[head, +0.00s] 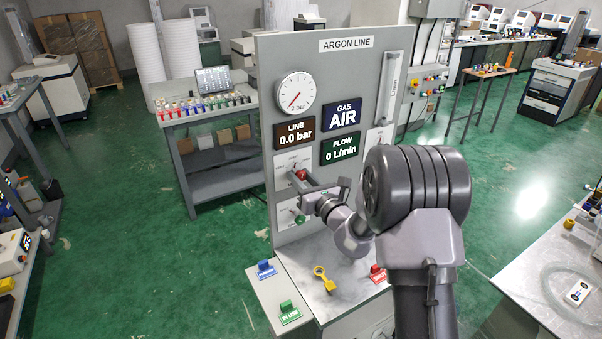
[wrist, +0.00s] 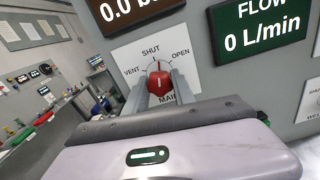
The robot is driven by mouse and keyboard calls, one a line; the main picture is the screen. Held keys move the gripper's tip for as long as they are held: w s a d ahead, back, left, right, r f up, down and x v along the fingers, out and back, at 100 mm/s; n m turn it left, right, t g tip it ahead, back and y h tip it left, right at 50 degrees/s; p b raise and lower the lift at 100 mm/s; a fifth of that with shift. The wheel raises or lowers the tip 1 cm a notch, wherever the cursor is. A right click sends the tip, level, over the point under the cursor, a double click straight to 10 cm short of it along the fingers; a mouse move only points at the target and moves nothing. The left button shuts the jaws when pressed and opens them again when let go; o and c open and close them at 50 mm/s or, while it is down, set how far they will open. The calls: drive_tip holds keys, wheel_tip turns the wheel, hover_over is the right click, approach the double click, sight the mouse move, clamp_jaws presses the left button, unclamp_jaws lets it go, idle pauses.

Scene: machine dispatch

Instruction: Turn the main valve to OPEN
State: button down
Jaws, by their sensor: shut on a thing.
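The main valve is a red knob (wrist: 158,86) on a white plate marked VENT, SHUT, OPEN and MAIN. My gripper (wrist: 160,92) is shut on the knob, one finger on each side of it. The knob's pointer is toward the SHUT mark, short of OPEN at the right. In the head view the red knob (head: 301,174) shows on the panel's left side, partly hidden by my gripper (head: 304,181). The grey ARGON LINE panel (head: 345,63) has a gauge (head: 295,93), and its displays read gas AIR, line 0.0 bar and flow 0 L/min.
A green knob (head: 299,217) is lower on the panel. On the ledge below lie a blue tag (head: 265,268), a green tag (head: 289,312), a red tag (head: 378,273) and a yellow key-like piece (head: 325,279). My arm hides part of the panel's right side.

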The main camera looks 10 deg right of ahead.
drive_tip(key=m+p, duration=0.3)
drive_tip(key=m, duration=0.1)
drive_tip(key=shift+r, duration=0.2)
drive_tip(key=shift+f+m+p, duration=0.15)
drive_tip(key=shift+m+p, duration=1.6)
drive_tip(key=shift+m, duration=0.75)
drive_tip(key=c, duration=1.1)
unclamp_jaws()
drive_tip(key=shift+o, duration=0.2)
drive_tip(key=shift+s, duration=0.1)
drive_tip(key=b+v, duration=0.1)
drive_tip(key=v, duration=1.6)
drive_tip(key=shift+s, duration=0.15)
